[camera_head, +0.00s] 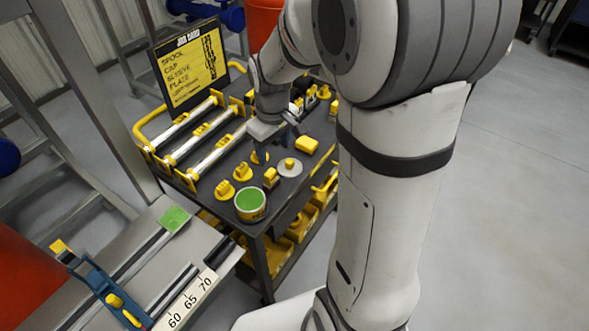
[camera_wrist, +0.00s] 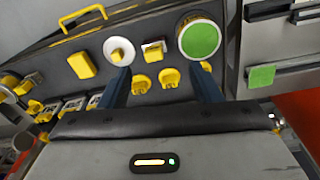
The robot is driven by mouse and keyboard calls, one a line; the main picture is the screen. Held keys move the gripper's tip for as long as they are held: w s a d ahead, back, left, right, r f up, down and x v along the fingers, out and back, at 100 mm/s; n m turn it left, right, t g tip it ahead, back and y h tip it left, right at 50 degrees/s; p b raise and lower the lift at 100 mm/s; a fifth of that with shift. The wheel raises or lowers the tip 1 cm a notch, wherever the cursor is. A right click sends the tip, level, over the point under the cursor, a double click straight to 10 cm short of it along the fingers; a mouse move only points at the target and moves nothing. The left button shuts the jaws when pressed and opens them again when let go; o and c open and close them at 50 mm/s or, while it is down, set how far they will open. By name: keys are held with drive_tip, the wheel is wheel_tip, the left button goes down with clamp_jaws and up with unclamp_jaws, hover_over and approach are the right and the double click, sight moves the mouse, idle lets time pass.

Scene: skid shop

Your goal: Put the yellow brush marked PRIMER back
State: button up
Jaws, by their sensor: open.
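No PRIMER lettering is legible, so I cannot tell for certain which yellow thing is the brush. In the wrist view the block (camera_wrist: 153,50) lies beyond my fingertips, left of the pot (camera_wrist: 200,38). My gripper (camera_wrist: 161,72) is open and empty, its blue fingers apart. Two yellow knobbed pieces (camera_wrist: 140,83) (camera_wrist: 169,77) show between the fingers. In the head view my gripper (camera_head: 272,145) hangs over the cart.
A white disc with a yellow knob (camera_head: 289,167) and a yellow box (camera_head: 306,144) stand close by. Silver tubes in yellow holders (camera_head: 205,135) lie left, below the job board (camera_head: 188,68). A measuring bench (camera_head: 190,300) borders the cart's near-left side.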

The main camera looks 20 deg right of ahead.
drive_tip(key=s+r+m+t, duration=0.1)
drive_tip(key=s+r, duration=0.3)
drive_tip(key=s, duration=0.4)
drive_tip(key=s+r+m+t, duration=0.1)
drive_tip(key=s+r+m, duration=0.2)
drive_tip(key=s, duration=0.5)
drive_tip(key=shift+d+r+m, duration=0.2)
drive_tip(key=shift+r+m, duration=0.2)
drive_tip(key=shift+m, duration=0.2)
